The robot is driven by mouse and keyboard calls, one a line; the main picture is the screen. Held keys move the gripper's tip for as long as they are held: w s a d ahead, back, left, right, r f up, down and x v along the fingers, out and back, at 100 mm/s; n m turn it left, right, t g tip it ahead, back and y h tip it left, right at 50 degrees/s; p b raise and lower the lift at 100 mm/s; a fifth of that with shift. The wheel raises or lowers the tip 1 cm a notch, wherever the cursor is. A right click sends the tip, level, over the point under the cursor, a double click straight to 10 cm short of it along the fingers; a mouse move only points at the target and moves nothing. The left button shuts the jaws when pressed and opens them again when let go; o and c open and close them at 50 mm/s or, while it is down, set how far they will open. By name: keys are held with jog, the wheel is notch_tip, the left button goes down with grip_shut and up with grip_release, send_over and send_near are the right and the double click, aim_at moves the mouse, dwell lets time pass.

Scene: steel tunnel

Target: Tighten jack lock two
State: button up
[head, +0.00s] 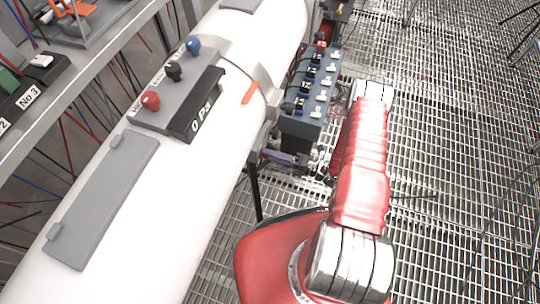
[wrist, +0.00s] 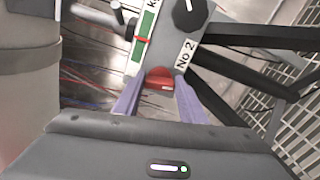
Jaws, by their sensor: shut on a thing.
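In the wrist view, my gripper (wrist: 160,84) has its two purple fingers on either side of a small red part (wrist: 160,75), shut on it. The red part, seemingly the jack lock, sits at the lower edge of a grey panel marked No 2 (wrist: 186,54). The panel carries a black knob (wrist: 188,15) with a white mark and a green gauge strip (wrist: 143,43). The lock's lower side is hidden by my gripper. In the head view, a purple finger (head: 280,157) shows low beside the pipe; the lock is not visible there.
A large white pipe (head: 220,120) runs along the left, with a box (head: 178,100) reading 0 Pa and red, black and blue knobs. A blue-grey switch block (head: 312,95) stands just above my gripper. Black bars (wrist: 245,37) run close by the panel.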

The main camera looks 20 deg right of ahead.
jog(key=shift+w+d+f+m, duration=0.1)
jog(key=shift+m, duration=0.5)
jog(key=shift+w+d+f+m, duration=0.1)
jog(key=shift+m, duration=0.5)
jog(key=o, duration=1.1)
jog(key=shift+s+a, duration=0.1)
jog(key=shift+a, duration=0.05)
jog(key=shift+c, duration=0.2)
jog(key=v, duration=1.3)
jog(key=shift+s+d, duration=0.25)
jog(key=shift+d, duration=0.1)
jog(key=shift+c, duration=0.7)
